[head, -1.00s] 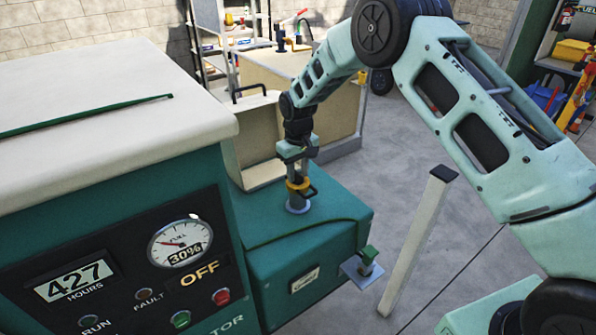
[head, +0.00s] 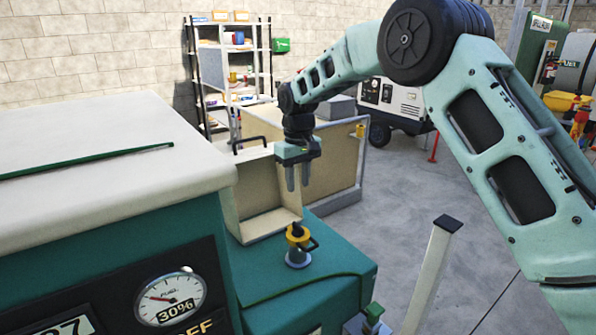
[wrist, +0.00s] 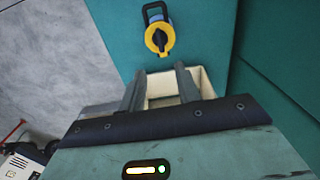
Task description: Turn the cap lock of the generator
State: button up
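The generator (head: 190,225) is a green cabinet with a cream top and a fuel gauge at 30%. On its lower green deck stands a grey filler neck (head: 298,259) with a yellow-ringed cap lock (head: 298,236). The cap lock has a dark top and a black loop handle pointing right. My gripper (head: 297,188) hangs above the cap lock, fingers down, apart and empty. In the wrist view the cap lock (wrist: 157,40) lies beyond the fingertips (wrist: 160,70), touching neither finger.
An open beige box (head: 262,212) with a black handle stands beside the cap, just behind my gripper. A pale post (head: 428,275) with a dark top rises right of the deck. Shelving (head: 235,75) stands at the back. Grey floor (head: 400,195) is open to the right.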

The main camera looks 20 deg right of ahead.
jog(key=shift+r, duration=1.8)
